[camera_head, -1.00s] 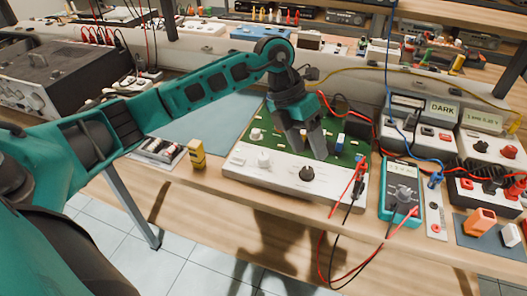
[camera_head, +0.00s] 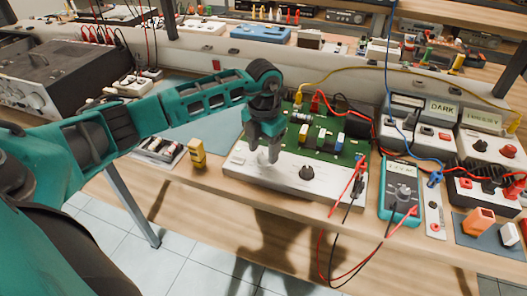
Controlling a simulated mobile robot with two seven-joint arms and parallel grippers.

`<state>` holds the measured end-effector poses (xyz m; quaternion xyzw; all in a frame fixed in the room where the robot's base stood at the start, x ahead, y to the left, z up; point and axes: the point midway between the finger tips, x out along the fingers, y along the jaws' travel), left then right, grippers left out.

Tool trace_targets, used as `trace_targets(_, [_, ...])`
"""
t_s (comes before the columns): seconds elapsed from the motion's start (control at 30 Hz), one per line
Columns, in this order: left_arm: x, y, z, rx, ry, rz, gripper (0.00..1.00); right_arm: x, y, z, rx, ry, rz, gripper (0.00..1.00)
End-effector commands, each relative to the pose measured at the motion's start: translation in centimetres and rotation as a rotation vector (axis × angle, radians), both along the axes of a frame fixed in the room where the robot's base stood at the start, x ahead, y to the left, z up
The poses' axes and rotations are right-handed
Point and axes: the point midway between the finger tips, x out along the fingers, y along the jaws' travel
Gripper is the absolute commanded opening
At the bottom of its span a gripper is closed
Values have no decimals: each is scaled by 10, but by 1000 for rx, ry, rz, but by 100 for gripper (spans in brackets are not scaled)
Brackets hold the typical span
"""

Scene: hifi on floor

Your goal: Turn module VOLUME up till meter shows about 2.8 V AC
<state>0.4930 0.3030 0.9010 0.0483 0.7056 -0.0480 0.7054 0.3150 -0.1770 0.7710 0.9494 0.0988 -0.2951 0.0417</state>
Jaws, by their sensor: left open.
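The module (camera_head: 325,187) is a white front panel with a green circuit board (camera_head: 330,140) behind it, on the wooden bench. A black knob (camera_head: 306,173) stands on the panel right of my gripper. My left gripper (camera_head: 262,157) is open, pointing down over the left part of the panel, around or just above a white knob there, which it partly hides. Whether it touches the knob I cannot tell. The teal meter (camera_head: 400,190) lies at the right with red and black leads; its display (camera_head: 402,168) is too small to read surely. My right gripper is not in view.
A yellow block (camera_head: 197,153) and a tray of small parts (camera_head: 160,150) lie left of the module. Red and black leads (camera_head: 345,195) hang over the bench's front edge. Boxes, one labelled DARK (camera_head: 440,108), stand at the right. An orange block (camera_head: 479,220) lies at front right.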

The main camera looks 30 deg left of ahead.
Motion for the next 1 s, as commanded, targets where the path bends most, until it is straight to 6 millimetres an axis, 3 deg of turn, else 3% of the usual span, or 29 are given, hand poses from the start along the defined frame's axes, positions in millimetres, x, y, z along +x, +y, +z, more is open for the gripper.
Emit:
trace_targets(0.2, [0,0,-16,0,0,-1,59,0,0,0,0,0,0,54])
trace_targets(0.47, [0,0,-18,0,0,-1,59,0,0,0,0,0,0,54])
trace_targets(1.0, [0,0,-17,-1,-1,0,9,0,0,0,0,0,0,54])
